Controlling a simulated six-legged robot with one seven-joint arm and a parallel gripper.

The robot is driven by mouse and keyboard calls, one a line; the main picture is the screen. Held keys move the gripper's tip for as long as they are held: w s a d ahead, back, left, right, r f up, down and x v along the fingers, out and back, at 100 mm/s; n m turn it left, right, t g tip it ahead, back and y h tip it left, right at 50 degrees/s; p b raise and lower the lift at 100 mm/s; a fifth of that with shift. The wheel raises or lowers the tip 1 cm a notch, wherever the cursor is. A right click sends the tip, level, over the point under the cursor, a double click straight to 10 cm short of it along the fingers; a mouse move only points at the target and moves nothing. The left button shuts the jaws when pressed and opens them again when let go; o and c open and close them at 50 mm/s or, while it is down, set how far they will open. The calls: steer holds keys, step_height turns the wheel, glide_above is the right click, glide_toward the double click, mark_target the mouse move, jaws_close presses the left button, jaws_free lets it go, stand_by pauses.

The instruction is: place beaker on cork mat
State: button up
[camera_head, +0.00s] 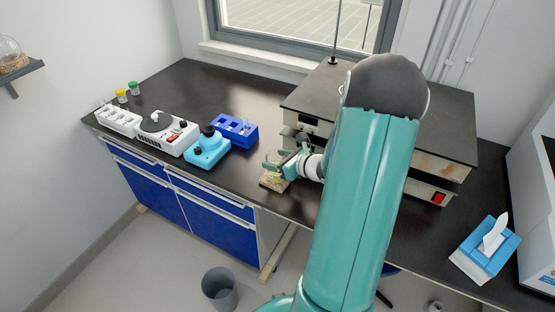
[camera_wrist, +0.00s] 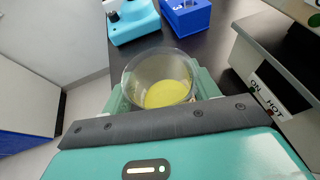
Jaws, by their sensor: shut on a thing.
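The clear glass beaker (camera_wrist: 158,66) holds yellow liquid and sits between the fingers of my gripper (camera_wrist: 161,90) in the wrist view. The gripper is shut on the beaker's sides. In the head view my gripper (camera_head: 277,168) is low over the front part of the black bench, left of my arm. A small brown cork mat (camera_head: 267,183) shows just under it at the bench's front edge. The beaker is mostly hidden there by the gripper. I cannot tell whether its base touches the mat. The mat does not show in the wrist view.
A blue rack (camera_head: 236,130), a light-blue device (camera_head: 207,150) and a white device (camera_head: 166,134) stand to the left. A tissue box (camera_head: 484,252) stands at the far right.

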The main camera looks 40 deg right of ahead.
steer(key=o, duration=1.1)
steer(key=shift+f, duration=0.1)
